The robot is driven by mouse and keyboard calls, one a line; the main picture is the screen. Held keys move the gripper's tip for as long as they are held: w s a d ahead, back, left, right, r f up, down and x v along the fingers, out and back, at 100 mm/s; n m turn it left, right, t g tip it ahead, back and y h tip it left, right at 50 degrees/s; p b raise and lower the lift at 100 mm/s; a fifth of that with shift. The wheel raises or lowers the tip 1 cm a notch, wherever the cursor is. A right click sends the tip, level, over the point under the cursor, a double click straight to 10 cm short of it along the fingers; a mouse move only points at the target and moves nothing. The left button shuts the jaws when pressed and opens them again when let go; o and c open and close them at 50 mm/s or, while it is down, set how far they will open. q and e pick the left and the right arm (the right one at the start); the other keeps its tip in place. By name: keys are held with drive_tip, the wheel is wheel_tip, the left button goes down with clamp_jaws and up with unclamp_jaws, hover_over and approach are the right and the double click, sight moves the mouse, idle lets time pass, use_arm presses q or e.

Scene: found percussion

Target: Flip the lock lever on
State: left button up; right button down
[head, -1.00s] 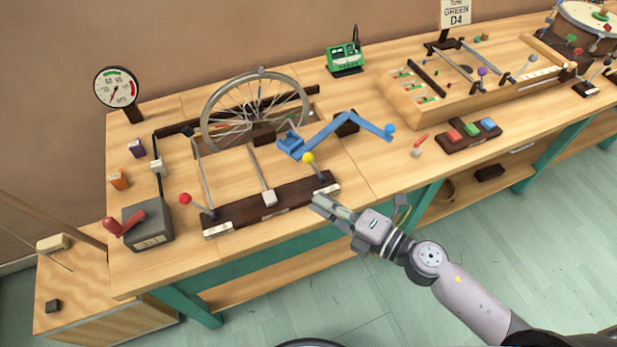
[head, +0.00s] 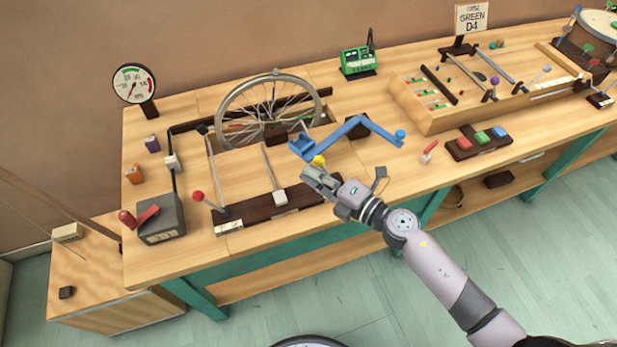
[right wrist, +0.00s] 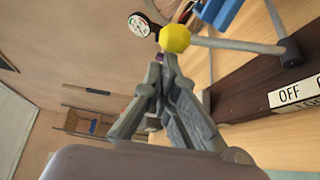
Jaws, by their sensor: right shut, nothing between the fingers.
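A lever with a yellow ball knob (head: 318,160) stands at the right end of a dark wooden base (head: 255,209). In the right wrist view the yellow knob (right wrist: 175,39) sits at my fingertips, its grey rod running right to the dark base. A white label reading "OFF" (right wrist: 290,95) is on that base; more lettering is cut off at the edge. My right gripper (head: 309,174) is shut and empty, its tips at the knob. I cannot tell whether they touch it. It hides the rod in the head view. My left gripper is out of view.
On the same base stand a red-knobbed lever (head: 198,196) and a white-ended lever (head: 280,198). A blue crank arm (head: 335,135) and a spoked wheel (head: 268,110) are behind. A grey box with a red handle (head: 160,220) is left.

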idle(0.3)
drive_tip(key=shift+w+d+r+m+b, duration=0.15)
drive_tip(key=shift+d+m+b, duration=0.15)
drive_tip(key=shift+b, duration=0.2)
drive_tip(key=shift+d, duration=0.15)
drive_tip(key=w+d+r+m+t+y+b, duration=0.1)
drive_tip(key=w+d+m+t+y+b, duration=0.1)
drive_tip(key=d+m+b, duration=0.5)
drive_tip(key=shift+w+r+m+t+b, duration=0.15)
drive_tip(key=shift+m+t+b, duration=0.3)
drive_tip(key=shift+t, duration=0.45)
drive_tip(key=shift+r, duration=0.1)
